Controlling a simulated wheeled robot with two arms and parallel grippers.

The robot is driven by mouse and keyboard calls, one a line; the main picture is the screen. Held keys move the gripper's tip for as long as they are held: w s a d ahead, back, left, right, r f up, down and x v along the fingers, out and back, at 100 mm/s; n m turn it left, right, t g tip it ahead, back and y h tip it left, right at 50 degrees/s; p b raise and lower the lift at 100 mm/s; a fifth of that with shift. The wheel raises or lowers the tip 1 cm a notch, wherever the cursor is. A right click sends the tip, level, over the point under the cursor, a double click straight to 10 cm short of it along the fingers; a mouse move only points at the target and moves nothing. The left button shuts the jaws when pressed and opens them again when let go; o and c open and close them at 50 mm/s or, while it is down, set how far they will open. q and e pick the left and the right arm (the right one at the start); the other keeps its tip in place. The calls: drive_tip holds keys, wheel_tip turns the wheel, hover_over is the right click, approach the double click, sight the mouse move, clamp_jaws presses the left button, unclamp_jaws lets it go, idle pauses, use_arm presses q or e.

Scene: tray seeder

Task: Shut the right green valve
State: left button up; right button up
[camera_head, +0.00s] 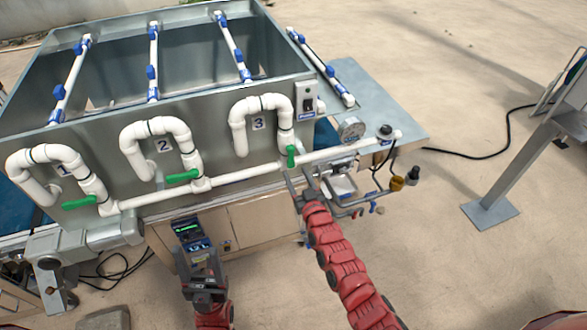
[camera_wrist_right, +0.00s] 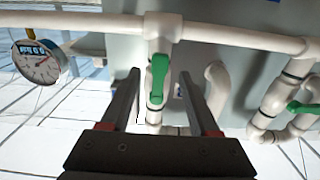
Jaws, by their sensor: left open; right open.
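The right green valve (camera_head: 291,156) is on the vertical pipe under the number 3 loop, its handle in line with that pipe. In the right wrist view, the green handle (camera_wrist_right: 159,70) shows between the fingertips. My right gripper (camera_head: 298,181) is open just below and in front of the valve. Its two fingers (camera_wrist_right: 158,84) are spread to either side of the handle, with no clear contact. The middle green valve (camera_head: 183,176) and left green valve (camera_head: 80,203) have handles crosswise to their pipes. My left gripper (camera_head: 187,226) is lower left, below the long pipe, open; its fingertips are hard to make out.
A long white pipe (camera_head: 245,174) runs under all the loops. A gauge (camera_head: 351,129) and a switch box (camera_head: 306,98) are close to the right valve. Thin metal tubing with a brass fitting (camera_head: 397,184) lies right of my right gripper. The floor at right is mostly free.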

sight(292, 165)
drive_tip(key=x, duration=0.1)
drive_tip(key=b+x, duration=0.1)
drive_tip(key=x, duration=0.1)
drive_tip(key=shift+f+b, duration=0.2)
drive_tip(key=shift+b, duration=0.1)
drive_tip(key=shift+w+a+r, duration=0.1)
drive_tip(key=shift+w+r, duration=0.1)
drive_tip(key=shift+w, duration=0.1)
drive_tip(key=shift+c, duration=0.4)
clamp_jaws()
idle(0.6)
